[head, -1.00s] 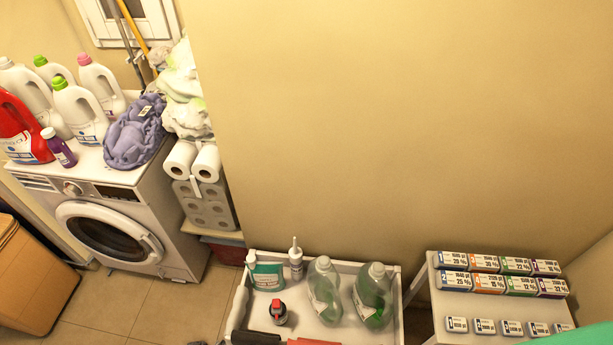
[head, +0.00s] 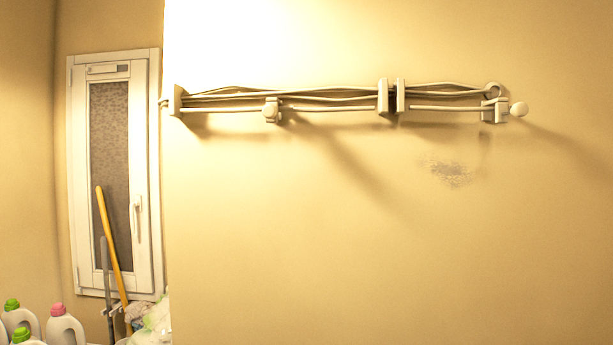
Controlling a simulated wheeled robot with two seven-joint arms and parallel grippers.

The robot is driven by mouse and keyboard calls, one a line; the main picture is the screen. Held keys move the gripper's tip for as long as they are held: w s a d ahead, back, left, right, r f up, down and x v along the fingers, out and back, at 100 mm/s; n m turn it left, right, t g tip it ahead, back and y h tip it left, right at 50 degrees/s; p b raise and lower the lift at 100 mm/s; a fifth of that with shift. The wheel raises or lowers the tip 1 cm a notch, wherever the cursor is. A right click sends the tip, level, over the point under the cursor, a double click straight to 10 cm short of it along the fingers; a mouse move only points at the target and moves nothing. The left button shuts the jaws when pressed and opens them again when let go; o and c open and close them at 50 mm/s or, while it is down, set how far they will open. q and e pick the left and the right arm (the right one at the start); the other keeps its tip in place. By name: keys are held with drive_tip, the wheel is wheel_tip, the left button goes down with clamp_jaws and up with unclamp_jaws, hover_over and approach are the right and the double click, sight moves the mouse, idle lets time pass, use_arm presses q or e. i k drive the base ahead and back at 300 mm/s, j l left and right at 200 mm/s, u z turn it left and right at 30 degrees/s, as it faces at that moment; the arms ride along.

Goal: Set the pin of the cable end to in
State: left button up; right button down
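A pale wall-mounted rack of rods or cables (head: 335,107) runs across the upper part of the wall in the head view. It has a bracket (head: 177,101) at its left end and a pair of upright plates (head: 384,96) right of the middle. A round knob (head: 269,111) sits on the left half and another round knob (head: 518,109) at the right end. A small ring (head: 492,90) shows just above the right end block. I cannot tell which part is the cable end or its pin. Neither gripper is in view.
A white-framed window (head: 113,170) is at the left. A yellow broom handle (head: 112,240) leans in front of it. Bottles with green and pink caps (head: 64,326) stand at the lower left. The wall below the rack is bare except for a dark smudge (head: 451,173).

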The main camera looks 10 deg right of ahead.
sight(520, 109)
drive_tip(key=z, duration=1.35)
